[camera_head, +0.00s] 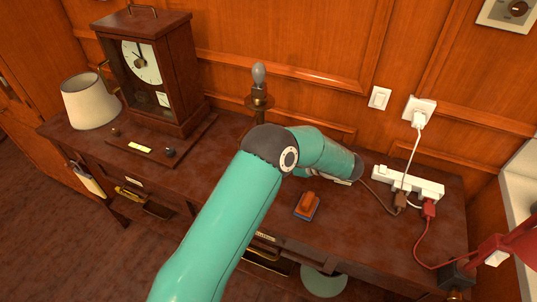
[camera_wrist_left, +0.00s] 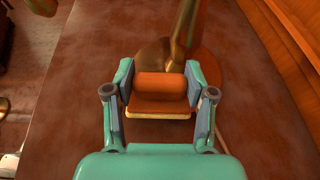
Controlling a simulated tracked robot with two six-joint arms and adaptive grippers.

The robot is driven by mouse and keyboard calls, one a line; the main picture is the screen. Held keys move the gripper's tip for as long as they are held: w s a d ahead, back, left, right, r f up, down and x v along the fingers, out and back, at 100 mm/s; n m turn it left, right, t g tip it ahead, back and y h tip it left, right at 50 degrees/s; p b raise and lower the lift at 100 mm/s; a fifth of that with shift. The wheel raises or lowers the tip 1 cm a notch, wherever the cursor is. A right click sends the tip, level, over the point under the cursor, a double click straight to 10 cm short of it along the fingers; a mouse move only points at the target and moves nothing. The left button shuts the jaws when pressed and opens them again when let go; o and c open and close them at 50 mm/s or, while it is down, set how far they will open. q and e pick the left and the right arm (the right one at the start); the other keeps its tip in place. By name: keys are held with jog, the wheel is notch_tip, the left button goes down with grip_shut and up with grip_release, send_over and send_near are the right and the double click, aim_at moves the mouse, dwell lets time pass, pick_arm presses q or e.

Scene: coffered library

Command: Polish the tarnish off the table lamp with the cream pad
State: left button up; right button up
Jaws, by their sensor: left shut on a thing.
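The table lamp stands bare near the back of the desk, its bulb and brass stem (camera_head: 259,98) showing above my arm; its lower part is hidden there. In the left wrist view the brass stem (camera_wrist_left: 185,35) rises from a round base, with dull, darker patches. My left gripper (camera_wrist_left: 162,90) is shut on the cream pad (camera_wrist_left: 160,114), a block with an orange-brown grip and a cream edge underneath. The pad is just in front of the lamp base; I cannot tell whether they touch. In the head view my arm hides this gripper. My right gripper is not in view.
A second orange-topped pad with a blue underside (camera_head: 306,206) lies on the desk (camera_head: 345,235). A clock (camera_head: 150,70) and lampshade (camera_head: 91,101) stand at left. A power strip (camera_head: 408,182), cords and a red lamp (camera_head: 510,245) occupy the right. Wood panelling closes the back.

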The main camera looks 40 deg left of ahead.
pick_arm(q)
jog(key=shift+w+f, duration=0.1)
jog(key=shift+w+a, duration=0.1)
jog(key=shift+w, duration=0.4)
dwell(0.3)
jog(key=shift+w, duration=0.55)
jog(key=shift+w+a, duration=0.15)
jog(key=shift+w, duration=0.5)
